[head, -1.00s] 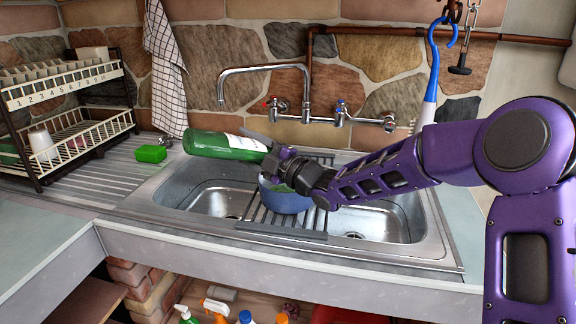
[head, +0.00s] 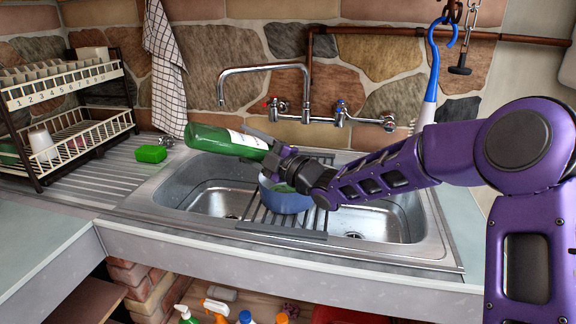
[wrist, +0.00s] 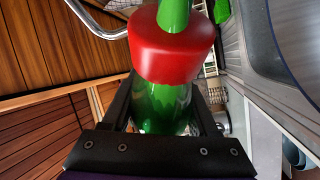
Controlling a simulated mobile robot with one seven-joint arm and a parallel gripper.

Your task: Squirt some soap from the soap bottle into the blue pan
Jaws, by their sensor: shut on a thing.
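The soap bottle (head: 215,140) is green with a white label and lies nearly level in the air above the sink. My gripper (head: 277,154) is shut on it near its right end. In the wrist view the green bottle (wrist: 160,105) sits between the fingers (wrist: 165,115), with a red collar or cap (wrist: 170,45). The blue pan (head: 285,202) rests on the rack between the two basins, just below my gripper. Some green shows inside the pan; I cannot tell whether it is soap. My gripper partly hides the pan.
The metal sink (head: 180,205) has a basin on each side of the dark rack (head: 285,231). The faucet (head: 262,68) stands behind. A green sponge (head: 151,154) lies on the left drainboard near a dish rack (head: 66,140). A blue-and-white brush (head: 430,85) hangs at right.

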